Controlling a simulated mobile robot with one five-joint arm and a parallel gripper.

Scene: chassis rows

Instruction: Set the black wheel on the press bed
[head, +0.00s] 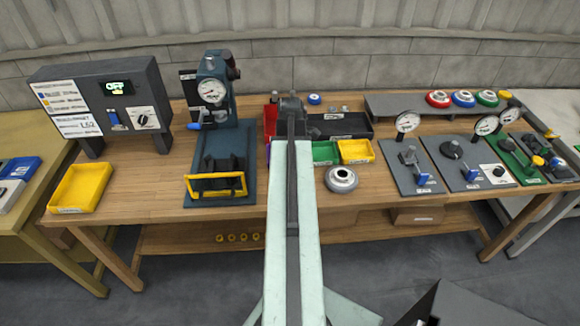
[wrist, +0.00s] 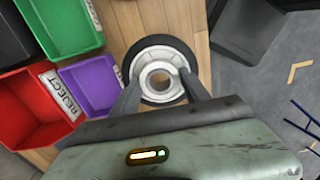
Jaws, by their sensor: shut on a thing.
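In the wrist view my gripper (wrist: 160,82) is shut on a wheel with a black outer rim and a pale metal hub (wrist: 159,53). The fingers are at either side of the hub. In the head view my pale arm covers the gripper and the held wheel. The press (head: 213,88) stands left of my arm. Its blue-grey bed (head: 206,150) carries a dark fixture, with a yellow guard frame (head: 215,185) at the front. No wheel shows on the bed.
A silver round part (head: 341,179) lies right of my arm. Green (head: 325,152), yellow (head: 356,150), red (wrist: 25,105) and purple (wrist: 97,85) bins are close by. A control box (head: 100,95) and yellow tray (head: 80,187) are left of the press. Dial-gauge stations (head: 414,165) fill the right.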

